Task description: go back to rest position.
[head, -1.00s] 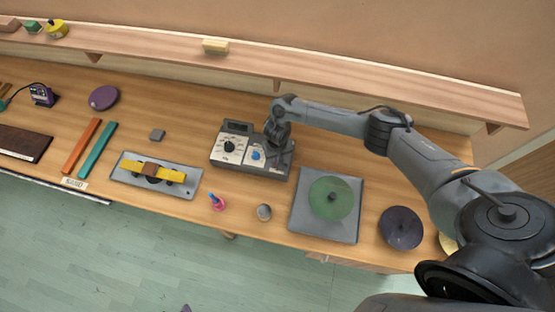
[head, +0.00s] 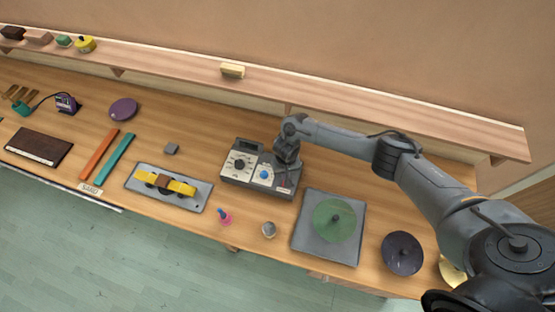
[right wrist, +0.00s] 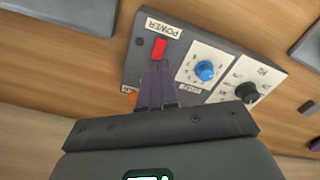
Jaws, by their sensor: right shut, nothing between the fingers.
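My right gripper (right wrist: 158,95) is shut and empty in the right wrist view. Its dark fingertips point at the right end of a grey control box (right wrist: 205,30), just short of a red switch (right wrist: 158,48) labelled POWER. I cannot tell whether they touch the box. The box also has a blue knob (right wrist: 205,71) and a black knob (right wrist: 246,92). In the head view the right arm reaches in from the right over the box (head: 230,175), and the wrist hides part of it. My left gripper is not in view.
A grey plate with a green disc (head: 337,220) and a dark disc (head: 402,253) lie to the right of the box. A pink and blue item (head: 224,217) and a small round knob (head: 269,230) stand in front. A wooden shelf (head: 350,105) runs behind.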

